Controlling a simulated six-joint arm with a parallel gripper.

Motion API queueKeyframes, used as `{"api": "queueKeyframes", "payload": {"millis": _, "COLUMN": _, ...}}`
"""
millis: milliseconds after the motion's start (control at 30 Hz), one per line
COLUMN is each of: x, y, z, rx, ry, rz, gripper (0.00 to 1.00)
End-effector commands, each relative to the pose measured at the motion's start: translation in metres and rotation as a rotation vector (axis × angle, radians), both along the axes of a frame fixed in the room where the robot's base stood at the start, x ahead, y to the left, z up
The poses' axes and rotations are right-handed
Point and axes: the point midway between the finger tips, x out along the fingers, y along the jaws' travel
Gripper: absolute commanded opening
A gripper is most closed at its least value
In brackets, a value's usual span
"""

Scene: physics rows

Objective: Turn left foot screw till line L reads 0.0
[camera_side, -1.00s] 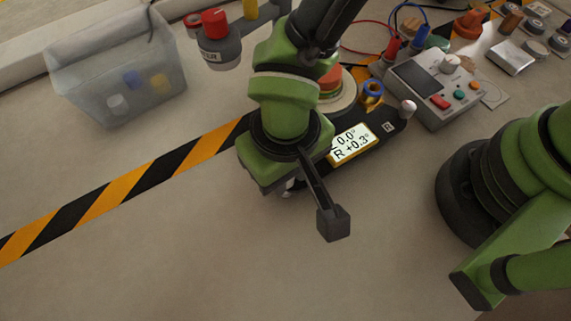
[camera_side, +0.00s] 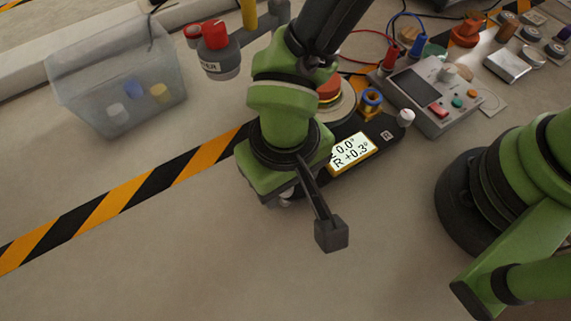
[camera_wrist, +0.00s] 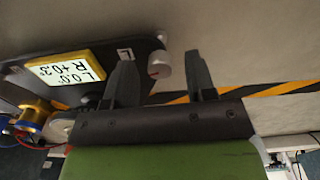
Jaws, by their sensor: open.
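The level plate (camera_side: 352,128) has a lit display (camera_side: 362,150) reading 0.0° on its upper line and R +0.3° below. The left foot screw (camera_wrist: 160,64), a silver knob with a red mark, stands beside the L label (camera_wrist: 126,54). My gripper (camera_wrist: 162,70) is open, with the knob between its fingers in that view and a gap visible on the right. Contact on the left is unclear. In the side view, my wrist hides the left screw and the fingers.
The right foot screw (camera_side: 405,117) stands at the plate's other end. A grey control box (camera_side: 432,92) with cables is behind it. A clear bin (camera_side: 120,85) stands at left. Striped tape (camera_side: 120,195) crosses the bench; the front is clear.

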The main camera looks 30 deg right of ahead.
Motion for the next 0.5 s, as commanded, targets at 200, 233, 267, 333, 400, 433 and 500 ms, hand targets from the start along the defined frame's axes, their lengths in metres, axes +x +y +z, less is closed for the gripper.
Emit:
{"api": "queueKeyframes", "payload": {"millis": 200, "x": 0.001, "y": 0.001, "z": 0.035, "rx": 0.006, "ry": -0.004, "rz": -0.001, "gripper": 0.51}}
{"api": "queueKeyframes", "payload": {"millis": 233, "x": 0.001, "y": 0.001, "z": 0.042, "rx": 0.006, "ry": -0.005, "rz": 0.000, "gripper": 0.51}}
{"api": "queueKeyframes", "payload": {"millis": 267, "x": 0.001, "y": 0.001, "z": 0.048, "rx": 0.006, "ry": -0.005, "rz": 0.000, "gripper": 0.51}}
{"api": "queueKeyframes", "payload": {"millis": 333, "x": 0.001, "y": 0.001, "z": 0.062, "rx": 0.006, "ry": -0.004, "rz": 0.000, "gripper": 0.51}}
{"api": "queueKeyframes", "payload": {"millis": 400, "x": 0.000, "y": 0.001, "z": 0.074, "rx": 0.005, "ry": -0.004, "rz": 0.000, "gripper": 0.51}}
{"api": "queueKeyframes", "payload": {"millis": 433, "x": 0.000, "y": 0.001, "z": 0.078, "rx": 0.004, "ry": -0.003, "rz": 0.000, "gripper": 0.51}}
{"api": "queueKeyframes", "payload": {"millis": 500, "x": 0.000, "y": 0.001, "z": 0.087, "rx": 0.003, "ry": -0.002, "rz": 0.000, "gripper": 0.51}}
